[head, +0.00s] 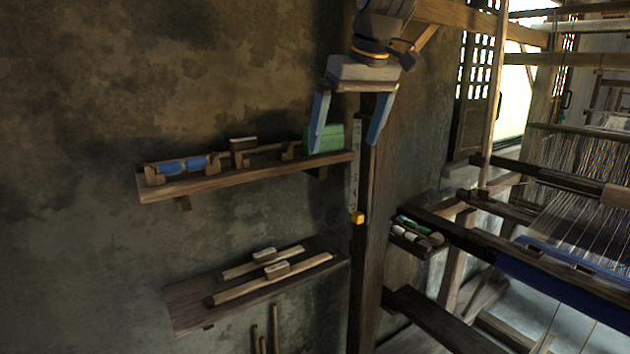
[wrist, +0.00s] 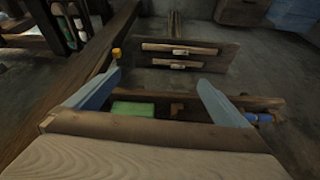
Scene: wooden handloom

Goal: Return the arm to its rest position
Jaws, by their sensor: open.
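My gripper (head: 346,143) hangs from the top of the head view with its two blue fingers spread apart and nothing between them. It is in front of the right end of the upper wall shelf (head: 220,180). A green box (head: 325,138) stands on that shelf, partly behind the left finger. In the wrist view my gripper (wrist: 158,85) is also open and empty, and the green box (wrist: 133,109) shows below and between the fingers.
A dark post (head: 372,200) with a small yellow block (head: 358,218) stands right of the shelf. A blue roll (head: 183,165) lies on the upper shelf. A lower shelf (head: 190,305) holds wooden sticks. The loom (head: 560,225) fills the right, with a small tray (head: 415,246) beside it.

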